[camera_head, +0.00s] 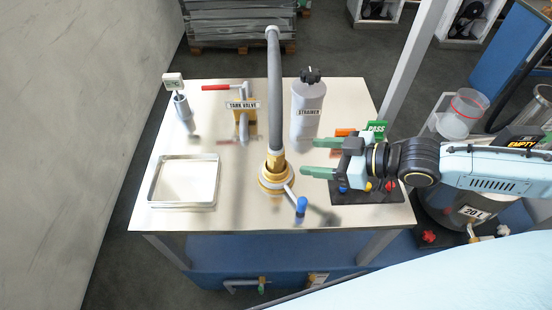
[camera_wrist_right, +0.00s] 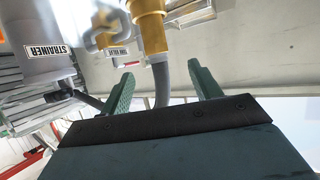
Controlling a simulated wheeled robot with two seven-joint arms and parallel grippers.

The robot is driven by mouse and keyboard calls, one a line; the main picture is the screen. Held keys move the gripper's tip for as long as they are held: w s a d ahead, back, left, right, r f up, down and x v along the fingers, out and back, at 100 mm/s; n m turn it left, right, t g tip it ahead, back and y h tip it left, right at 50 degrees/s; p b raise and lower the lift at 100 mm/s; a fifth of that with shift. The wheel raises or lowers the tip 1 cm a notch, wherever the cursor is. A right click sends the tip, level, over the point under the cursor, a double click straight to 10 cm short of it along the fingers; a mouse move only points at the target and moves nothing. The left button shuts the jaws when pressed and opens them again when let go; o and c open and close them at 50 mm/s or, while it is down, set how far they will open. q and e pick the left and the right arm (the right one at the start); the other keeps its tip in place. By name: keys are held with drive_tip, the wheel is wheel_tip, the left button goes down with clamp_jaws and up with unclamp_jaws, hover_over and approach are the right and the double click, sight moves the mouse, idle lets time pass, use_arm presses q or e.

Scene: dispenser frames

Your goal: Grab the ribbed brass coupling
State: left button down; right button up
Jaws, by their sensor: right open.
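The brass coupling (camera_head: 274,170) stands upright at the foot of a grey hose (camera_head: 274,95), above a wider brass base on the metal table. In the right wrist view brass parts (camera_wrist_right: 151,32) show upside down beyond my fingertips, with the hose running down between the fingers. My right gripper (camera_head: 306,158) is open and empty, its green fingers pointing left at the coupling, with a gap between them. Both fingers also show in the right wrist view (camera_wrist_right: 162,80). My left gripper is not in view.
A lever with a blue knob (camera_head: 301,205) sticks out beside the base. The grey strainer (camera_head: 308,105) stands behind my gripper. The tank valve (camera_head: 242,105) with a red handle is at the back. An empty tray (camera_head: 215,180) lies at left. A dark panel with coloured knobs (camera_head: 367,197) lies under my gripper.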

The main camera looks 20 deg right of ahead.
sight(269, 151)
drive_tip(key=x, duration=1.3)
drive_tip(key=shift+w+d, duration=0.25)
drive_tip(key=shift+w, duration=0.1)
drive_tip(key=shift+c, duration=0.2)
clamp_jaws()
drive_tip(key=shift+r, duration=0.15)
